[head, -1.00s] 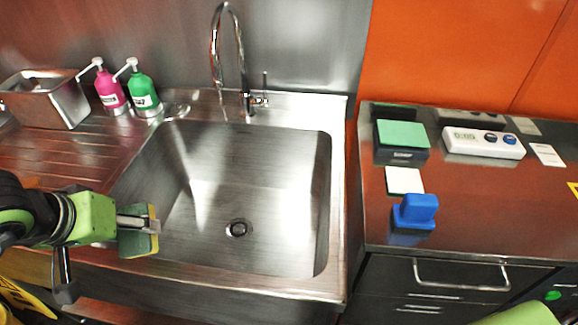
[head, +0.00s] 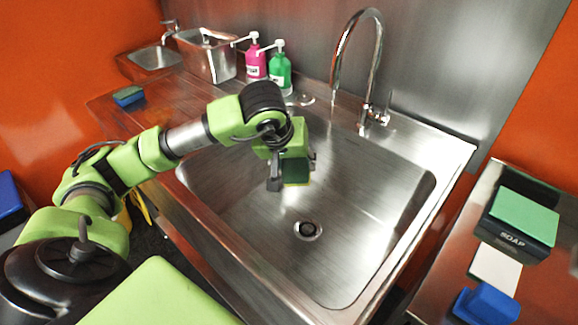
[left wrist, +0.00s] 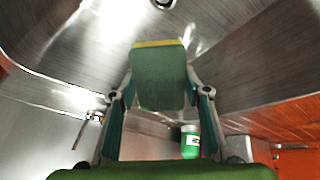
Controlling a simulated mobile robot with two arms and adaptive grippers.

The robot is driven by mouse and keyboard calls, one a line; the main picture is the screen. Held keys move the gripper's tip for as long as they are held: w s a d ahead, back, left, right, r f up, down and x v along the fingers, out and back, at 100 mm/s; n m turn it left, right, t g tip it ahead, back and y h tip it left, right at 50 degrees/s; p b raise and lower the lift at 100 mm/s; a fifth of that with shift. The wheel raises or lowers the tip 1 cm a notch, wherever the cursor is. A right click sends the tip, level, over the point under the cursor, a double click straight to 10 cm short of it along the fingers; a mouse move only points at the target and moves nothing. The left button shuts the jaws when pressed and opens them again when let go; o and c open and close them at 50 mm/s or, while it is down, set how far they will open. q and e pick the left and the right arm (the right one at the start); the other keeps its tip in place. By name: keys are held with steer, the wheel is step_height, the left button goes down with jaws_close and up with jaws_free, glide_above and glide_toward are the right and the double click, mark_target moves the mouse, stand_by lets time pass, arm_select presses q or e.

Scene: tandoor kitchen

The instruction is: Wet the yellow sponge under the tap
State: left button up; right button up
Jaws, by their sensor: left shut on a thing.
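The yellow sponge (left wrist: 160,78) has a dark green face and a yellow edge. My left gripper (head: 291,172) is shut on it, and the sponge also shows in the head view (head: 296,166), mostly its green side. The gripper holds it over the left part of the steel sink (head: 370,235), apart from the basin floor. The tall curved tap (head: 374,60) stands behind the sink, and the sponge is in front and to the left of its spout. No water stream shows. My right gripper is not in view.
A pink pump bottle (head: 255,64) and a green pump bottle (head: 280,72) stand behind the sink's left side, near a steel container (head: 208,55). A blue-and-green block (head: 128,96) lies on the drainboard. A soap box (head: 520,220) and a blue object (head: 487,304) sit on the right counter.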

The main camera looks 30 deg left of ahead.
arm_select(q)
steer(key=w, duration=0.2)
steer(key=shift+w+d+f, duration=0.1)
steer(key=shift+w+f, duration=0.15)
steer(key=shift+w, duration=0.05)
steer(key=w, duration=0.3)
steer(key=shift+w+d+f, duration=0.1)
steer(key=shift+w+f, duration=0.05)
steer(key=shift+f, duration=0.2)
steer(key=w, duration=0.2)
steer(key=w+f, duration=0.1)
steer(key=w, duration=0.1)
steer(key=shift+w+b, duration=0.1)
steer(key=shift+b, duration=0.2)
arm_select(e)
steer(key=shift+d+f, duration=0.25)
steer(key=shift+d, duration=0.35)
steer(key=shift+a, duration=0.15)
